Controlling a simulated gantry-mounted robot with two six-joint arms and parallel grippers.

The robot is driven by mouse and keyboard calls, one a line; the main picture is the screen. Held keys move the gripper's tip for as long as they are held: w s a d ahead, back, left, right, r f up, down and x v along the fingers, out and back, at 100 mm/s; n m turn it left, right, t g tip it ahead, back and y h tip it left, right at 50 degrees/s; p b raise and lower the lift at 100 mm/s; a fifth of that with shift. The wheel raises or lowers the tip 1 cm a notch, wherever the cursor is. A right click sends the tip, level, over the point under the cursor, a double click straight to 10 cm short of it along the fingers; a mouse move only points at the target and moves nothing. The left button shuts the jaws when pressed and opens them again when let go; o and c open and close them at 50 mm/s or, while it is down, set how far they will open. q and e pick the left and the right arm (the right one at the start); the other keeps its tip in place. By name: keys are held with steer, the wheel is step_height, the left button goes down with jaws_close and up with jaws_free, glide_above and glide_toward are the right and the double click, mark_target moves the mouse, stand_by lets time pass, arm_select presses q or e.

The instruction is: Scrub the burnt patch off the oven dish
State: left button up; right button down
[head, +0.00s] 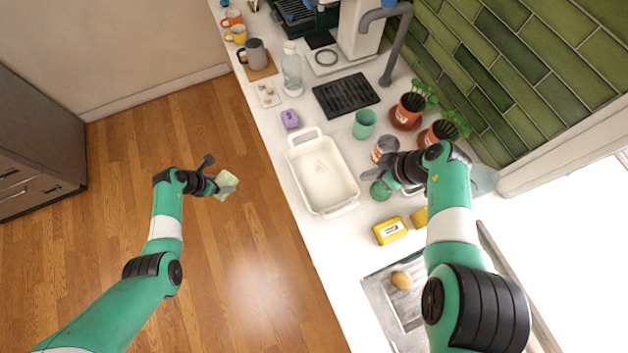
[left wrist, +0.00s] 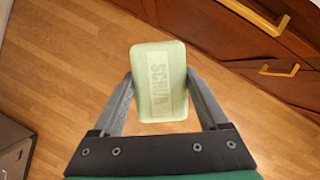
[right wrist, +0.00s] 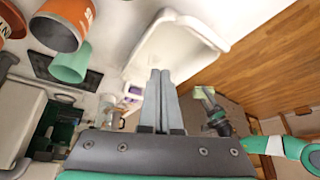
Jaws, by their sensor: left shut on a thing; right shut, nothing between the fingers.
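The white oven dish (head: 324,176) with two handles sits on the counter; its inside looks mostly clean in the head view, and I cannot make out a clear burnt patch. My right gripper (right wrist: 160,95) is shut and empty, over the counter to the right of the dish. The dish also shows in the right wrist view (right wrist: 170,45).
A purple item (head: 290,119), a teal cup (head: 364,123) and a black drying mat (head: 346,95) lie behind the dish. Potted plants (head: 407,112) line the wall.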

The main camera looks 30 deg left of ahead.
mark_target(357, 189)
arm_select(q)
steer(key=shift+f, duration=0.85)
arm_select(e)
steer(key=shift+w+a+f, duration=0.1)
steer(key=shift+w+a, duration=0.2)
steer(key=shift+a, duration=0.3)
